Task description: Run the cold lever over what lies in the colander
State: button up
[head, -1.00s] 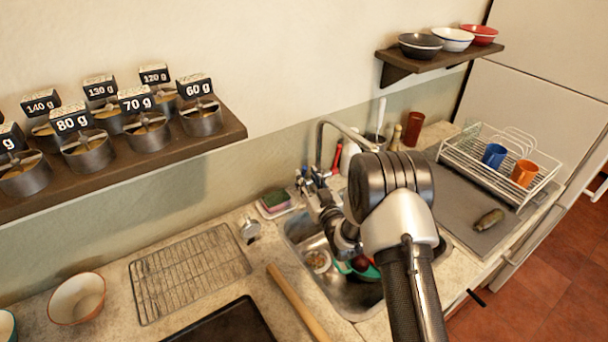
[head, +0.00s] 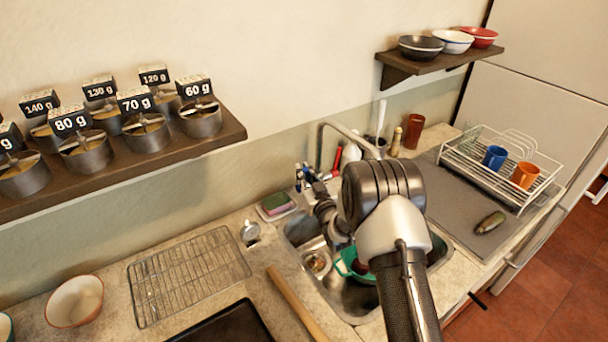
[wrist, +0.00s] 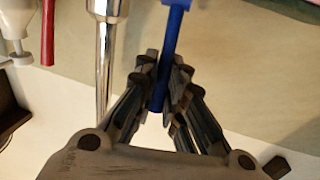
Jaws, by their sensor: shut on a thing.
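My gripper (wrist: 168,95) is shut on a blue bar (wrist: 174,35), which looks like the cold lever, in the wrist view. In the head view my gripper (head: 309,178) is small, at the back of the sink beside the tap (head: 322,142). A red lever (wrist: 48,30) stands left of the chrome tap pipe (wrist: 105,65) in the wrist view. The green colander (head: 346,262) sits in the sink, mostly hidden behind my arm. What lies in it is hidden now. I cannot see any water running.
The sink (head: 300,228) lies under my arm. A wire rack (head: 190,275), a rolling pin (head: 296,303) and a bowl (head: 75,300) lie to the left. A dish rack (head: 500,165) with mugs stands right. A sponge tray (head: 276,206) is behind the sink's left corner.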

grip_shut()
jog(key=shift+w+a+r+g+p, duration=0.3)
jog(key=shift+w+r+g+p, duration=0.1)
jog(key=shift+p, duration=0.15)
jog(key=shift+w+a+f+n+g+h+p, duration=0.1)
jog(key=shift+w+a+n+g+h+p, duration=0.2)
jog(key=shift+w+g+h+p, duration=0.45)
jog(key=shift+s, duration=0.25)
jog(key=shift+b, duration=0.3)
jog(key=o, duration=0.6)
grip_release()
jog(key=shift+f, duration=0.1)
